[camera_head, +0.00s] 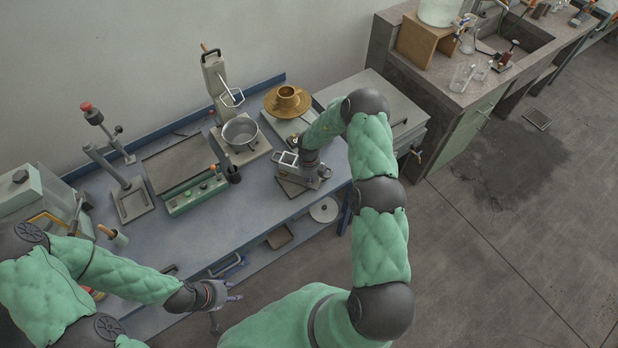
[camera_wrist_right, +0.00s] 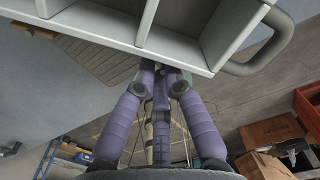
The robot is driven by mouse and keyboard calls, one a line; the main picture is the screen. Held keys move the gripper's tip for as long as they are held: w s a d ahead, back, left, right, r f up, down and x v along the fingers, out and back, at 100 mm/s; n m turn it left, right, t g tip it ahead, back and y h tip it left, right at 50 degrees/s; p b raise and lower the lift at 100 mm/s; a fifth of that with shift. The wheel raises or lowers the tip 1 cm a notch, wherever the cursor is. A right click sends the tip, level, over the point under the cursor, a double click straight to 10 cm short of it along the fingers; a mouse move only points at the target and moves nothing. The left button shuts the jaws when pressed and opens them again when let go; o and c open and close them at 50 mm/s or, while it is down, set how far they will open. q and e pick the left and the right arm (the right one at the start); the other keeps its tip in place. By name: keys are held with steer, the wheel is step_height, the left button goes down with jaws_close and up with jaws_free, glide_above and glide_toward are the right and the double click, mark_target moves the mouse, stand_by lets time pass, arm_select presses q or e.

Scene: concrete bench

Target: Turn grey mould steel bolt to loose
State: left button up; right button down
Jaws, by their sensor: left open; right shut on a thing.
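The grey mould (camera_head: 298,176), an open metal box with compartments, stands on the bench towards its right end, partly covered by my right arm. Its walls, compartments and a looped side handle (camera_wrist_right: 272,45) fill the top of the right wrist view. My right gripper (camera_wrist_right: 165,76), with purple fingers, is shut at the near lower edge of the mould. The steel bolt is hidden between its fingertips, so its turn cannot be seen. My left gripper (camera_head: 224,293) is open and empty, in front of the bench's front edge, well apart from the mould.
Behind the mould are a brass-coloured round piece (camera_head: 287,101) and a metal bowl (camera_head: 240,132) on a stand. A green-fronted device (camera_head: 194,193) lies left of them. A lower shelf holds a white disc (camera_head: 324,210). A sink counter (camera_head: 470,85) stands to the right.

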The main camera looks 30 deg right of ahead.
steer(key=n+p, duration=0.2)
steer(key=n, duration=0.1)
steer(key=shift+r, duration=0.15)
steer(key=shift+d+n+p, duration=0.1)
steer(key=shift+n+p, duration=0.65)
steer(key=shift+n, duration=1.35)
steer(key=c, duration=1.6)
jaws_free()
